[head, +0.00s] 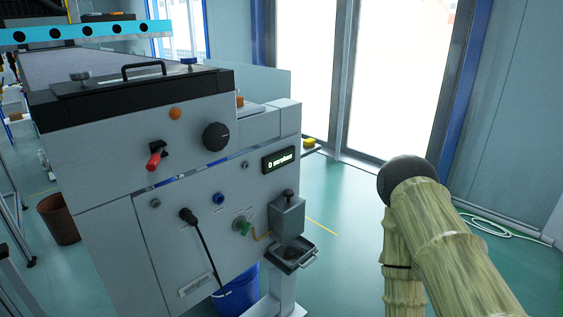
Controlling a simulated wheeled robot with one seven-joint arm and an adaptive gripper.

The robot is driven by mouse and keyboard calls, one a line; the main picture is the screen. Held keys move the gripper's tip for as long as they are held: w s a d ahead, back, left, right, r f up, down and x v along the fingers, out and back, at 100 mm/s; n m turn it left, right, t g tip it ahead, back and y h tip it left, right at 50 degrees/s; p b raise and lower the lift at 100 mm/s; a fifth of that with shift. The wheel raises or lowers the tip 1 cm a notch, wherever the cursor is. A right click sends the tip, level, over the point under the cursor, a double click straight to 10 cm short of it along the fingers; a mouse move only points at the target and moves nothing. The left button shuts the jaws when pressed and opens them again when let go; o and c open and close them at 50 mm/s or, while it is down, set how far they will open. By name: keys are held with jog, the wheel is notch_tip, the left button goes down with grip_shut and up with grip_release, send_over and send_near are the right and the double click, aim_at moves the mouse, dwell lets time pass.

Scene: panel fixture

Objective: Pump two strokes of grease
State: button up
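A grey box (288,217) with a black knob (289,193) on top is fixed to the lower right of the grey panel (110,220). It looks like the grease pump, and a thin yellowish line runs from it towards a green fitting (242,226). A small black display (280,160) above it shows a 0 followed by a word too small to read surely. A dark tray (291,256) sits below the box. My arm is at the right, apart from the panel. My gripper is not visible.
The panel also carries a red-handled lever (154,160), a black dial (216,136), an orange button (175,113) and a plug with a hanging black cable (204,246). A blue bucket (238,291) stands below. Green floor between panel and glass doors (400,75) is mostly clear.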

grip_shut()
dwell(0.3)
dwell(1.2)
